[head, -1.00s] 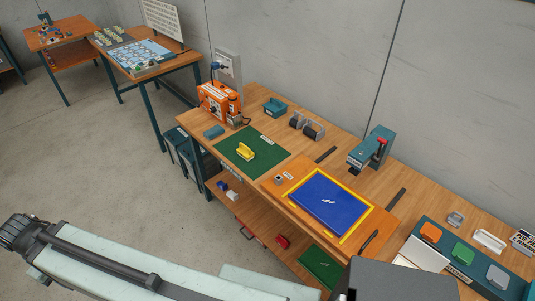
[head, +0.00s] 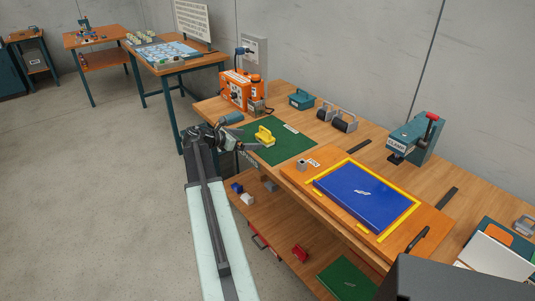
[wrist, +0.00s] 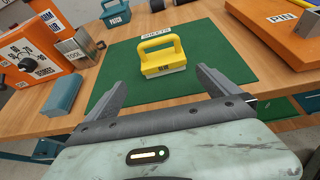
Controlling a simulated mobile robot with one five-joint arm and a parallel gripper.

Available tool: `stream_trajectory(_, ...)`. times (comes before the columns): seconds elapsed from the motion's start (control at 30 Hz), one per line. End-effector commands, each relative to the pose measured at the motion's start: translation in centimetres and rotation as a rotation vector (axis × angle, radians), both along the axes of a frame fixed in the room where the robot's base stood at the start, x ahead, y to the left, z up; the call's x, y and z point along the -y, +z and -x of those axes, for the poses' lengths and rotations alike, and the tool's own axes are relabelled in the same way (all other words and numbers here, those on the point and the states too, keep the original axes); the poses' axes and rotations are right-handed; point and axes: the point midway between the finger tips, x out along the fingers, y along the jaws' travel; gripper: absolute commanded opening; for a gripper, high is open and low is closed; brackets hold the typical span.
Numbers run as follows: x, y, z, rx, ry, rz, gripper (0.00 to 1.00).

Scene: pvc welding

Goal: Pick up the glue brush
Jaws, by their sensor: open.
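The glue brush (head: 264,136) has a yellow loop handle and a pale lower edge, and it stands upright on the green mat (head: 290,150). In the wrist view the brush (wrist: 161,58) has a small label on its front that I cannot read surely. My gripper (head: 240,132) is open and empty at the mat's left edge, short of the brush. In the wrist view its two fingers (wrist: 161,77) point at the brush, one on each side of the line to it, without touching it.
An orange machine (head: 236,90) and a blue-grey block (wrist: 62,95) stand left of the mat. A blue panel in a yellow frame (head: 365,193) lies on an orange board to the right. A teal box (head: 301,99) is behind the mat. The mat around the brush is clear.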

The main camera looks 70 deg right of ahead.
Motion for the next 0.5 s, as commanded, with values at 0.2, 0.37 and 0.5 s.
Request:
stream_trajectory(0.2,1.4,0.1,1.5,-0.052,0.002,-0.001,1.0)
stream_trajectory(0.37,3.0,-0.8,2.4,-0.049,0.001,-0.001,1.0)
stream_trajectory(0.5,3.3,-0.8,2.6,-0.048,0.002,-0.002,1.0)
